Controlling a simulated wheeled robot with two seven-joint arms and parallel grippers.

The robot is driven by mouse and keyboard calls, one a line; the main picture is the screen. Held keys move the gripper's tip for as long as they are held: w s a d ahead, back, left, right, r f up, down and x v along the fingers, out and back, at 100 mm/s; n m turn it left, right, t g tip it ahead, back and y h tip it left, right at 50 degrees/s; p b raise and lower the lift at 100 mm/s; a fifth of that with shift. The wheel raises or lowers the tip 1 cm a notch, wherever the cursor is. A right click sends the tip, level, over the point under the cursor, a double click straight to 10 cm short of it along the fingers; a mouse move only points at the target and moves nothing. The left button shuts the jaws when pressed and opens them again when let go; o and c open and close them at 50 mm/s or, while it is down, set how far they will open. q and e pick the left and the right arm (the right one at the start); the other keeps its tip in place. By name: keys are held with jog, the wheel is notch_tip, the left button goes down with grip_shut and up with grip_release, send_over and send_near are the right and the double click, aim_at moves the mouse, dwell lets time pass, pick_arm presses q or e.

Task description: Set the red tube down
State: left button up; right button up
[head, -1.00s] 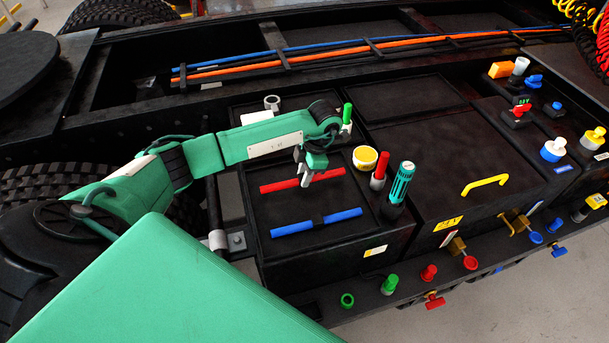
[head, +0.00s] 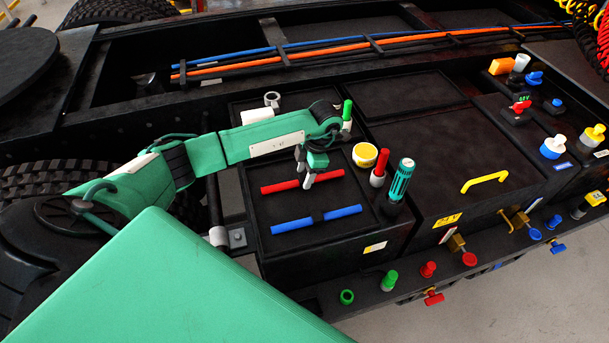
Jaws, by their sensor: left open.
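The red tube (head: 283,186) lies across the top of the black box on the left, seemingly at rest on it. A blue tube (head: 345,212) lies roughly parallel to it, nearer the front edge, with a small dark clip at its middle. My left gripper (head: 307,178) points down over the middle of the red tube. Its pale fingers are open, and they hide a short part of the tube. Whether a finger still touches the tube cannot be told. My right gripper is not in view.
A yellow-and-white round pot (head: 365,156), a red-capped cylinder (head: 379,166) and a teal-handled tool (head: 401,180) stand right of the tubes. A green-topped post (head: 347,112) stands behind my wrist. The box top (head: 295,205) between the tubes is clear.

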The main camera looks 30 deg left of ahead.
pick_arm(q)
jog(key=b+v, duration=0.4)
jog(key=v, duration=0.7)
dwell(0.3)
